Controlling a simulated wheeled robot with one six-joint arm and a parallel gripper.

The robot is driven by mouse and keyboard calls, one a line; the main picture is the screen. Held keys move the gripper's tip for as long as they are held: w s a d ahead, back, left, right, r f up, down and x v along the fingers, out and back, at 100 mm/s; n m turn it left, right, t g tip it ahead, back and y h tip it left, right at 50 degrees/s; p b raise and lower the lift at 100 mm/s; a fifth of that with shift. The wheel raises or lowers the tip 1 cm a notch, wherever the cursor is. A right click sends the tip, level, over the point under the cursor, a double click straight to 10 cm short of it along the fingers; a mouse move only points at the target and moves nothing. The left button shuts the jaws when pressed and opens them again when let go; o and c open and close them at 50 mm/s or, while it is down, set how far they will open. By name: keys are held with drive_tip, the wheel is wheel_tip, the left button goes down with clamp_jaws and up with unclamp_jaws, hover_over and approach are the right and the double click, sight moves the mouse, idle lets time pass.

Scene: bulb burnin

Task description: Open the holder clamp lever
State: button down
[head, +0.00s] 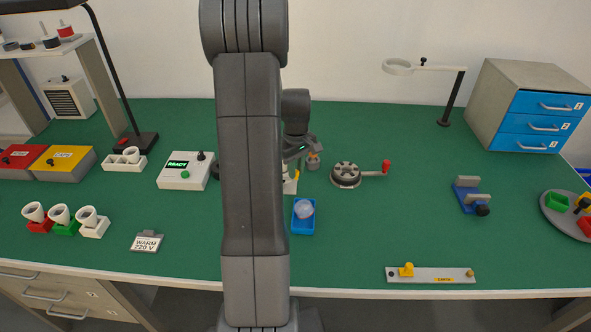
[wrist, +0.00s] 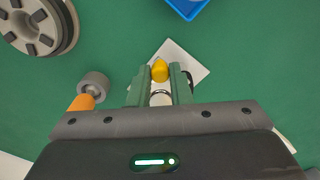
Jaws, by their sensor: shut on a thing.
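The holder is a pale base plate (wrist: 188,60) on the green bench, seen turned at an angle under my fingers in the wrist view. A yellow knob (wrist: 160,70), apparently the tip of the clamp lever, shows between my gripper's green fingers (wrist: 160,83). My gripper is shut on it. The rest of the lever is hidden between the fingers, so its angle cannot be told. In the head view my gripper (head: 293,170) is low over the bench, and my arm hides most of the holder (head: 290,185).
A grey-topped orange piece (wrist: 92,88) stands close to the left of my fingers. A round slotted grey device (head: 346,174) with a red-handled crank (head: 386,166) is to the right. A blue tray (head: 304,227) with a clear bulb lies in front.

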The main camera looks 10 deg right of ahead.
drive_tip(key=shift+w+n, duration=0.1)
drive_tip(key=shift+n, duration=0.2)
drive_tip(key=c, duration=1.3)
unclamp_jaws()
wheel_tip(320, 180, up, 14)
drive_tip(key=shift+f, duration=0.1)
wheel_tip(320, 180, down, 14)
drive_tip(key=shift+r, duration=0.1)
